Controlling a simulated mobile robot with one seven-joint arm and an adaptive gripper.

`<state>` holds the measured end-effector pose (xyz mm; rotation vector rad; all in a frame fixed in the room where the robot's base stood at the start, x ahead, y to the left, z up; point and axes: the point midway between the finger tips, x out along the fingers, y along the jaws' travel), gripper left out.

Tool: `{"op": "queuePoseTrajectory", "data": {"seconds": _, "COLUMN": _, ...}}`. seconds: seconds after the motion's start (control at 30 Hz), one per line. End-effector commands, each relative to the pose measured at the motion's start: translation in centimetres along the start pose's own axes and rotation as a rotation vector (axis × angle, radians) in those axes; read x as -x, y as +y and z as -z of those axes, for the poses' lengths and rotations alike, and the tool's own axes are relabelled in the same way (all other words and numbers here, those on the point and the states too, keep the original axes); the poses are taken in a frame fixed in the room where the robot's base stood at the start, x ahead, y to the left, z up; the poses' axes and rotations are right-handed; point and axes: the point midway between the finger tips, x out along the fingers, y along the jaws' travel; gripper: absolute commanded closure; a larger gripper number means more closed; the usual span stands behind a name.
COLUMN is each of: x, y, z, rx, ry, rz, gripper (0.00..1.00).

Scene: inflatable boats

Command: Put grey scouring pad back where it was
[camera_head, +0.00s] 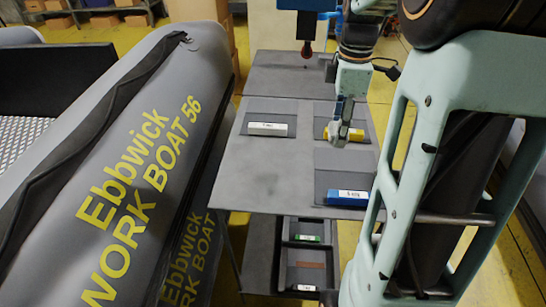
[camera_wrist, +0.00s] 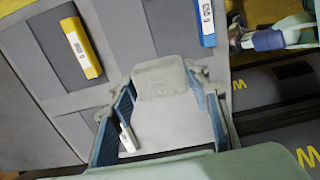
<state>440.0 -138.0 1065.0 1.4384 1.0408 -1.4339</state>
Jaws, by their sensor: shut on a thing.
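My gripper (camera_head: 342,122) is above the grey table (camera_head: 270,170), shut on the grey scouring pad (camera_head: 334,134). In the wrist view the pad (camera_wrist: 160,78) is a light grey, rounded slab between the fingertips of my gripper (camera_wrist: 160,84). In the head view it overlaps a yellow block (camera_head: 356,134) lying on a dark mat. The wrist view shows the tabletop beneath and the yellow block (camera_wrist: 80,48) off to the left, apart from the pad. The pad appears held above the table; its exact height is unclear.
A white block (camera_head: 267,129) and a blue block (camera_head: 348,196) lie on dark mats. Trays (camera_head: 307,255) sit on a lower shelf. An inflatable boat (camera_head: 140,150) flanks the table's left.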

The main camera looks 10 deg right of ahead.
Motion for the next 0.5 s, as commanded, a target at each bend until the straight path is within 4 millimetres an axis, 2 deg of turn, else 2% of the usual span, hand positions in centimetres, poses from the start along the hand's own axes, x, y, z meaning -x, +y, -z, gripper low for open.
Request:
{"op": "queuePoseTrajectory", "data": {"seconds": 0.17, "x": -0.3, "y": -0.1, "z": 0.8, "rx": 0.003, "ry": 0.000, "rz": 0.002, "gripper": 0.75}}
{"op": "queuePoseTrajectory", "data": {"seconds": 0.27, "x": -1.2, "y": -0.4, "z": 2.7, "rx": 0.005, "ry": 0.000, "rz": 0.002, "gripper": 0.75}}
{"op": "queuePoseTrajectory", "data": {"seconds": 0.5, "x": -3.8, "y": -1.2, "z": 8.6, "rx": 0.006, "ry": 0.000, "rz": 0.004, "gripper": 0.75}}
